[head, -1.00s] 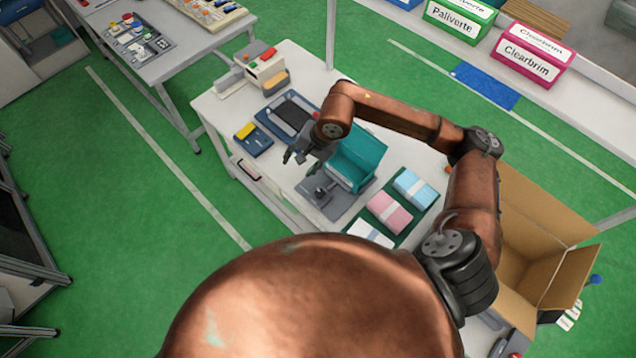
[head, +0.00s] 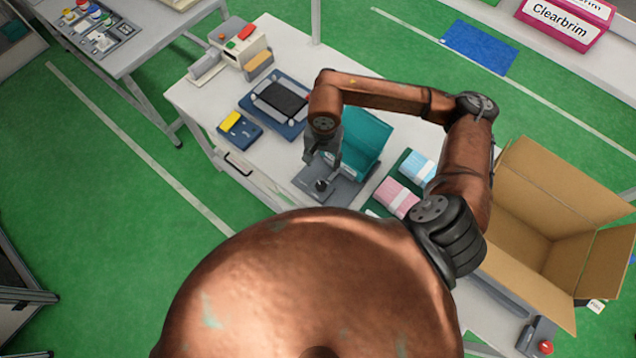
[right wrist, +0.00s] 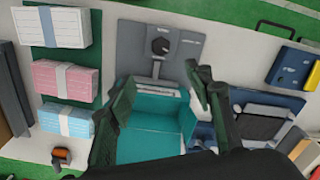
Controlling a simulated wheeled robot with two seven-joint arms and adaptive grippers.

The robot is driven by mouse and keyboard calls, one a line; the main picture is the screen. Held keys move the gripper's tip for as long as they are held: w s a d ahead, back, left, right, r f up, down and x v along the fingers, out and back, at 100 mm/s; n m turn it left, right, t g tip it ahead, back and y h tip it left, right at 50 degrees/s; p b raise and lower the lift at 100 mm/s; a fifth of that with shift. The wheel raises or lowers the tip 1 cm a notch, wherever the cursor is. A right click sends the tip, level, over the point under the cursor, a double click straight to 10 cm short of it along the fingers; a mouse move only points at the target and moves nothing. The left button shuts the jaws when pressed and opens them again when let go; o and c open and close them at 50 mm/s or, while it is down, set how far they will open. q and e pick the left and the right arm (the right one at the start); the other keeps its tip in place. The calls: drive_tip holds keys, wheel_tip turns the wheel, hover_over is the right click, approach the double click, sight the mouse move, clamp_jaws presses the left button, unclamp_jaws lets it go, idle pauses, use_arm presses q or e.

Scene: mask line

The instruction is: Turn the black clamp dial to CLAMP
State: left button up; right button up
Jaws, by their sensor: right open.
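The black clamp dial (head: 321,185) sits on a grey plate (head: 350,188) beside a teal holder (head: 368,138). In the right wrist view the dial (right wrist: 160,46) is a round black knob with a light pointer mark, with small lettering on the plate beside it, too small to read. My right gripper (head: 325,160) points down just above and behind the dial, apart from it as far as I can tell. In the right wrist view its two fingers (right wrist: 160,92) are spread and empty over the teal holder, with the dial beyond them. My left gripper is out of view.
Pink (head: 396,197) and blue (head: 417,166) banded packs lie on a green mat right of the holder. A dark blue tray (head: 262,112) and a small blue box with a yellow top (head: 238,127) lie to the left. An open carton (head: 540,215) stands at right.

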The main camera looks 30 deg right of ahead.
drive_tip(key=b, duration=0.8)
hover_over(321, 185)
wheel_tip(321, 185, down, 10)
drive_tip(key=shift+f, duration=0.25)
wheel_tip(321, 185, down, 8)
drive_tip(key=shift+r+p, duration=0.25)
drive_tip(key=shift+p, duration=0.05)
drive_tip(key=shift+c, duration=0.6)
drive_tip(key=c, duration=1)
drive_tip(key=shift+c, duration=0.2)
